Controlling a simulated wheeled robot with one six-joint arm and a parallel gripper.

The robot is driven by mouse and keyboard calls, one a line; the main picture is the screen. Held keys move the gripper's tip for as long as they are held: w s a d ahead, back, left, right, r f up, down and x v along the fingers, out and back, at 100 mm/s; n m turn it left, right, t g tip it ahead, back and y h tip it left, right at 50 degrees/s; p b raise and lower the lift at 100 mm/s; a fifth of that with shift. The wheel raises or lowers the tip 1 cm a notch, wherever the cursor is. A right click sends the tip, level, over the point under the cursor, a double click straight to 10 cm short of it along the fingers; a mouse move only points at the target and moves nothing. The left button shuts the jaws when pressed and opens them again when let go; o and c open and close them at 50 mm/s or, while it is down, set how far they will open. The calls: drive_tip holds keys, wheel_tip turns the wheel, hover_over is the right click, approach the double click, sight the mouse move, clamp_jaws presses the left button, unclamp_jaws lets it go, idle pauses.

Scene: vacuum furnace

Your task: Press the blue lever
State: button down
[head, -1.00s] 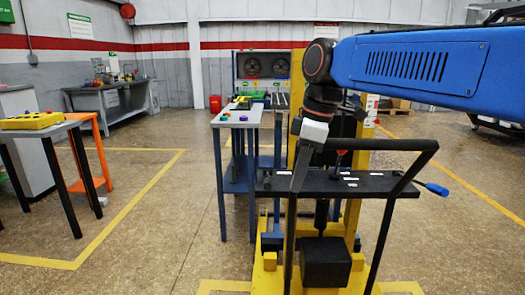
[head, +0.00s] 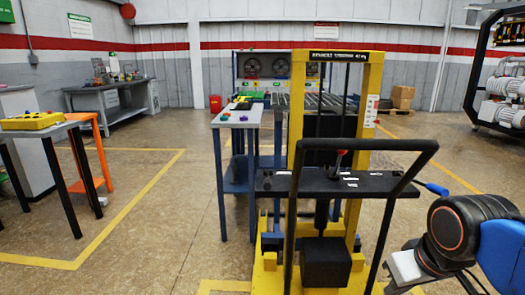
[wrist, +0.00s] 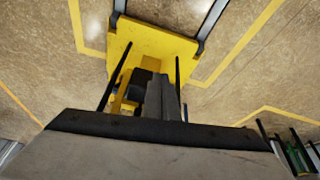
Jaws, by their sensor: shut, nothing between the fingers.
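The blue lever (head: 437,189) sticks out to the right from the black panel of a yellow lift machine (head: 372,100) in the head view. It is a short blue handle, sloping slightly down to the right. My arm is at the lower right of the head view, below and right of the lever and apart from it in the picture. My gripper (wrist: 168,98) shows in the wrist view as dark fingers together, with nothing held. The wrist view looks down past it at the lift's yellow base (wrist: 150,45). I cannot make out the blue lever there.
A black handle frame (head: 370,145) stands at the front of the lift, beside the lever. A lever with a red knob (head: 341,153) rises from the black panel. A blue-legged table (head: 240,117) stands left of the lift. The floor right of the lift is open.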

drive_tip(key=s+f, duration=0.1)
drive_tip(key=s+d+f+m, duration=0.1)
drive_tip(key=shift+d+f+m, duration=0.15)
drive_tip(key=shift+f+m, duration=0.15)
drive_tip(key=shift+f, duration=0.1)
